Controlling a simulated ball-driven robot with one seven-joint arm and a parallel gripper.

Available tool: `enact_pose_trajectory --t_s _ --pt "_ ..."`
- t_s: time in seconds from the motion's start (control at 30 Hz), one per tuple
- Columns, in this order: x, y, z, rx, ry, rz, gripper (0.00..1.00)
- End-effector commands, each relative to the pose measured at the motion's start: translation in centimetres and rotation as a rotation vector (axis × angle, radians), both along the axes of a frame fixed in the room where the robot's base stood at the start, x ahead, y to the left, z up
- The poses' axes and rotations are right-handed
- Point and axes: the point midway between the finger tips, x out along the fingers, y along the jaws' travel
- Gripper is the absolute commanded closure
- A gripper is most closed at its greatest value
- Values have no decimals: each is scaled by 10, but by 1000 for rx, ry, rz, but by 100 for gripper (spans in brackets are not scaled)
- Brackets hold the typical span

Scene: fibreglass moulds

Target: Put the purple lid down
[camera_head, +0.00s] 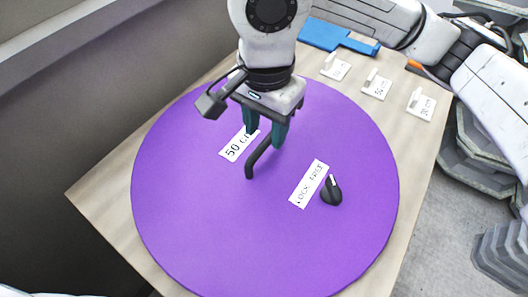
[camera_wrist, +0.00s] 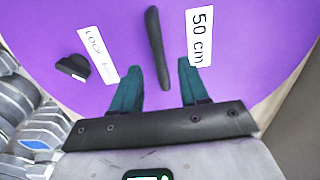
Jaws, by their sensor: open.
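The purple lid (camera_head: 190,220) is a large flat disc lying on a light wooden table. It carries a black bar handle (camera_head: 253,163), a white "50 cm" label (camera_head: 236,147), a second white label (camera_head: 309,184) and a black knob (camera_head: 331,191). The lid also fills much of the wrist view (camera_wrist: 225,75). My gripper (camera_head: 265,140) points down over the lid, with its teal fingers apart. In the wrist view the fingertips (camera_wrist: 157,65) are on either side of the near end of the handle (camera_wrist: 156,45), with purple visible between. Whether they touch the lid is unclear.
A blue flat object (camera_head: 335,37) lies at the table's back edge. Several white tags stand along the back right of the table (camera_head: 395,105). Grey stacked moulds (camera_head: 480,150) stand on the floor to the right. A dark wall (camera_head: 60,110) is close on the left.

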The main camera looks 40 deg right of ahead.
Motion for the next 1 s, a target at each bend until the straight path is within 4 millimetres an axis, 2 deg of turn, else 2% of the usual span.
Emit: enact_pose_trajectory --t_s 0.4,0.7,0.77,1.0 --pt "1 1 -45 2 3 -3 56" --pt "1 1 -51 0 1 -1 56" --pt "1 1 -51 0 1 -1 59" --pt "1 1 -50 0 1 -1 82"
